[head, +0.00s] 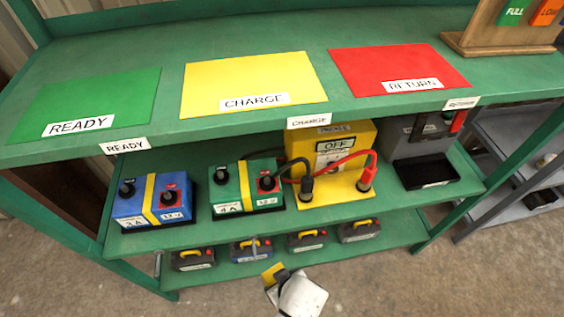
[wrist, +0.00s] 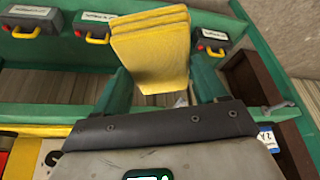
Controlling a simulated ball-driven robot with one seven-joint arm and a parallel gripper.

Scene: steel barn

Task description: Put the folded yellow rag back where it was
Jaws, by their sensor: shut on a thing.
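The folded yellow rag (wrist: 150,45) is held in my gripper (wrist: 160,82), pinched at its lower end between the two fingers. In the wrist view its folded layers stand out beyond the fingertips. In the head view the rag (head: 271,272) is a small yellow patch at the tip of my gripper (head: 281,275), low in the picture in front of the bottom shelf. The rag appears clear of the shelf. Which spot the rag came from cannot be told from these frames.
A green rack (head: 60,150) carries yellow, green and red mats on top. Its middle shelf holds a blue battery (head: 152,200), a green battery (head: 245,187), a yellow switch box (head: 333,160) with cables, and a grey unit (head: 418,140).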

